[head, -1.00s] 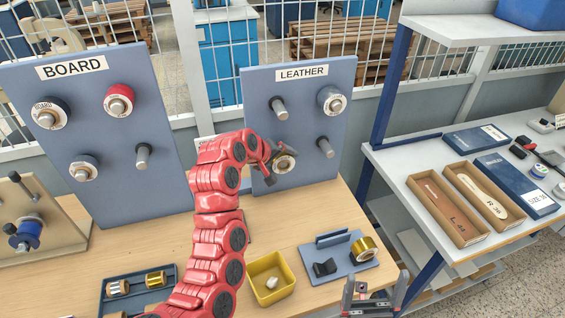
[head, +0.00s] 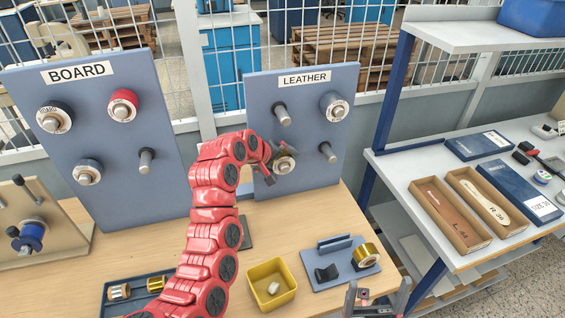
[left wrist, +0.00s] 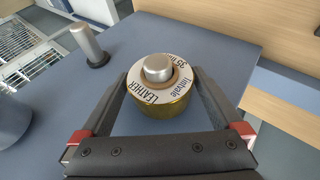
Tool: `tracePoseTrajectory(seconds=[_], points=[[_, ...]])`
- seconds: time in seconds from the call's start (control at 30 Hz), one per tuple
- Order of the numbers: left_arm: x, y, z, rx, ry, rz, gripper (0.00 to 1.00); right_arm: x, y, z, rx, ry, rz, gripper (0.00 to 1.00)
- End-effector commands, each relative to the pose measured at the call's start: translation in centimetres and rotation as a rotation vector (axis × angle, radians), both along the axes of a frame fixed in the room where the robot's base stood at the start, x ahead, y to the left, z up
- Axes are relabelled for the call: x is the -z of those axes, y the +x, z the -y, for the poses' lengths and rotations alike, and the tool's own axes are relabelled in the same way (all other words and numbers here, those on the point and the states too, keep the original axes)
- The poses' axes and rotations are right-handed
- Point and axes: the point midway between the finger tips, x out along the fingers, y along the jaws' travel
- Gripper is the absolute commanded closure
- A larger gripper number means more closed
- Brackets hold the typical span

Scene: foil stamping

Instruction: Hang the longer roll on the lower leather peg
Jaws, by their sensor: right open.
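The LEATHER board (head: 309,92) stands upright at the back. A gold roll (head: 283,163) with a white LEATHER label sits at its lower left; in the left wrist view (left wrist: 160,95) a metal peg end pokes through its core. My left gripper (left wrist: 160,76) has one finger on each side of this roll; whether they press on it is unclear. Another roll (head: 334,106) hangs at upper right. A gold roll (head: 366,255) rests on a small blue-grey stand. My right gripper (head: 377,300) is open near the front edge.
The BOARD panel (head: 105,190) at left holds several rolls. A yellow bin (head: 259,300) with a small pale piece, a dark tray (head: 110,308) and a reel fixture (head: 60,225) are on the table. A shelf unit with boxes (head: 435,222) stands at right.

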Motion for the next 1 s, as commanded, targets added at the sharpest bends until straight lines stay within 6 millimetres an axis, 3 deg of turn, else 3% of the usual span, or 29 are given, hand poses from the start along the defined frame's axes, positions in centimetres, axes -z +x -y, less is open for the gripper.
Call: tracePoseTrajectory(seconds=[0.27,0.5,0.63,0.93,1.0], points=[[-0.7,-0.6,-0.6,0.000,0.001,0.001,0.00,0.7,0.0,0.0,0.000,0.000,0.000,0.00],[-3.9,-3.2,-2.6,-0.002,-0.002,0.008,0.00,2.6,0.0,0.0,0.000,0.000,0.000,0.00],[-6.8,-5.0,-4.1,-0.001,-0.004,0.000,0.00,1.8,0.0,0.0,0.000,0.000,0.000,0.00],[-8.8,-6.4,-5.1,0.000,-0.005,-0.001,0.00,-1.0,0.0,0.0,0.000,0.000,0.000,0.00],[-10.4,-7.0,-5.6,-0.001,-0.006,0.001,0.00,-3.2,0.0,0.0,0.000,0.000,0.000,0.00]])
